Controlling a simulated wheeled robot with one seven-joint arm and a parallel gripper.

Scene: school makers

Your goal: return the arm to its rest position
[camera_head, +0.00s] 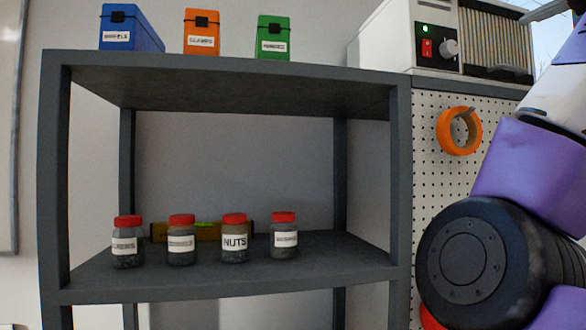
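My arm (530,180) fills the right side of the view, with purple and white links and a large dark round joint. It stands in front of the pegboard and to the right of the shelf, apart from the jars.
A dark grey shelf unit (230,290) holds several red-lidded jars, among them the NUTS jar (235,240), with a yellow level (205,231) behind them. Blue (130,30), orange (201,33) and green (273,38) boxes stand on top. A white machine (395,30) and an orange ring (443,130) are near my arm.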

